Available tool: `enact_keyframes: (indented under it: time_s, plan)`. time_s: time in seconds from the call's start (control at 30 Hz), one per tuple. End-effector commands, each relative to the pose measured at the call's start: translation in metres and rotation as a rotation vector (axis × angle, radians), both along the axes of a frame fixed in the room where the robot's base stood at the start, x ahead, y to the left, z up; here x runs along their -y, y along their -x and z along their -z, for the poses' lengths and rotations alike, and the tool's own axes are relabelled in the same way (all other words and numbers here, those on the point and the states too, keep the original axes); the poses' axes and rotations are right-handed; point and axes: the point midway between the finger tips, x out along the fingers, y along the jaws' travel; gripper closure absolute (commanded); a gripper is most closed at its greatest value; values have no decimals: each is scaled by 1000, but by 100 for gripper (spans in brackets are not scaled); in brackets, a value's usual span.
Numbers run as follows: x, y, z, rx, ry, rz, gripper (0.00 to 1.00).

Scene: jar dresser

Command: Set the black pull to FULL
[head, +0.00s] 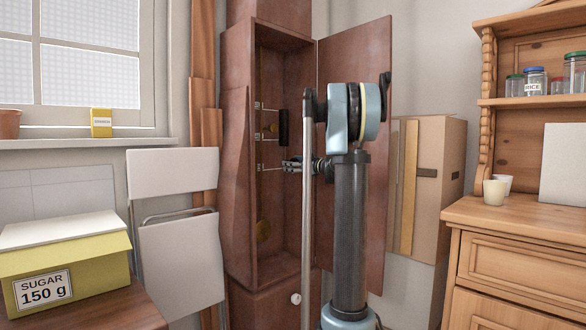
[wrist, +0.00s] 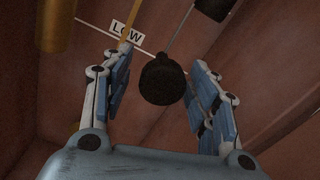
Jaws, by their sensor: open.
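The black pull (wrist: 162,80) is a dark round knob on a thin line in the wrist view. It sits between the spread fingers of my gripper (wrist: 160,64), with a gap on each side. A white label reading LOW (wrist: 126,33) and a white line are on the cabinet's back wall, close to the knob in the picture. In the head view my gripper (head: 291,165) reaches into the tall brown cabinet (head: 237,140) at about the lowest of three small marks. The knob cannot be made out there. A black cylinder (head: 283,127) hangs above the gripper.
The cabinet door (head: 380,215) stands open to the right, behind my arm. Brass pieces (head: 263,230) hang inside the narrow cabinet. A folded white chair (head: 180,250) stands left; a wooden dresser (head: 520,250) stands right.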

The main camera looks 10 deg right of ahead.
Motion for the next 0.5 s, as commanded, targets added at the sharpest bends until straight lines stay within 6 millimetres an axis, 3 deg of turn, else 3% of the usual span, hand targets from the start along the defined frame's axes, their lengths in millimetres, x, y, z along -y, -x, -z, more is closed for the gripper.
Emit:
enact_keyframes:
  time_s: [0.27,0.5]
  plan:
    - [9,11,0,0,0,1,46]
    - [36,48,0,0,0,3,46]
